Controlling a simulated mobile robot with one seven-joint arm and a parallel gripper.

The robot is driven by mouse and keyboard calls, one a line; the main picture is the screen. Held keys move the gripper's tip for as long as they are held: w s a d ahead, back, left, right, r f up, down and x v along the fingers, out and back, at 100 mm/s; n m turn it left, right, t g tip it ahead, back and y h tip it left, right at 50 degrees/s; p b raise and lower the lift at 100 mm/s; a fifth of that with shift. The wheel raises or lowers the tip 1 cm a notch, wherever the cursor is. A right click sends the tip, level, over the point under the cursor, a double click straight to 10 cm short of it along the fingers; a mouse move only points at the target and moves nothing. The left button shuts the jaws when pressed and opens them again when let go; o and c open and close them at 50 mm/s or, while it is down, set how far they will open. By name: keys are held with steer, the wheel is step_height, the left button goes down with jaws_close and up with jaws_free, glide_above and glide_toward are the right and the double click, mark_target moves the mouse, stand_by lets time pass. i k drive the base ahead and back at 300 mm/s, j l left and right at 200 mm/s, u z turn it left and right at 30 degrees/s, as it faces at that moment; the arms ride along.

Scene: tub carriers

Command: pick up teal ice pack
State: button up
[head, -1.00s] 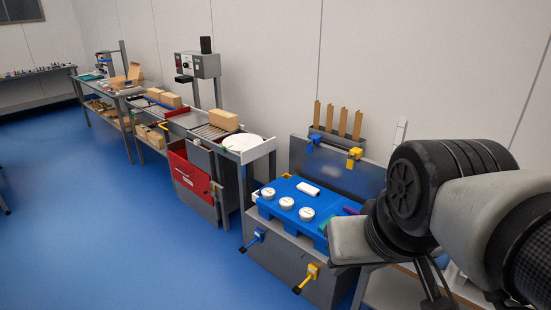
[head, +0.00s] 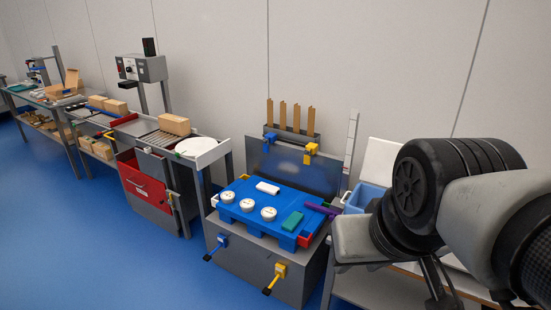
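The teal ice pack (head: 292,221) is a flat green-teal block lying on the blue tub carrier tray (head: 268,237), near its front right corner. It is fully visible, beside a purple bar (head: 320,209) on its right. White round-lidded tubs (head: 247,205) stand to its left, and a white roll-shaped piece (head: 268,187) lies behind. My arm fills the right side of the head view, well right of the ice pack. My gripper's fingers cannot be made out, so its opening is hidden.
The tray rests on a grey metal station with a raised back plate (head: 290,166). A blue bin (head: 364,196) stands to the right, close to my arm. Blue floor (head: 150,265) is clear at front left.

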mark_target(293, 222)
steer(key=i+j+z, duration=0.1)
steer(key=i+j, duration=0.15)
steer(key=i, duration=0.3)
steer(key=i+j+z, duration=0.15)
steer(key=i+j, duration=0.15)
steer(key=i, duration=0.3)
steer(key=i+j+z, duration=0.1)
steer(key=i+j, duration=0.25)
steer(key=i, duration=0.2)
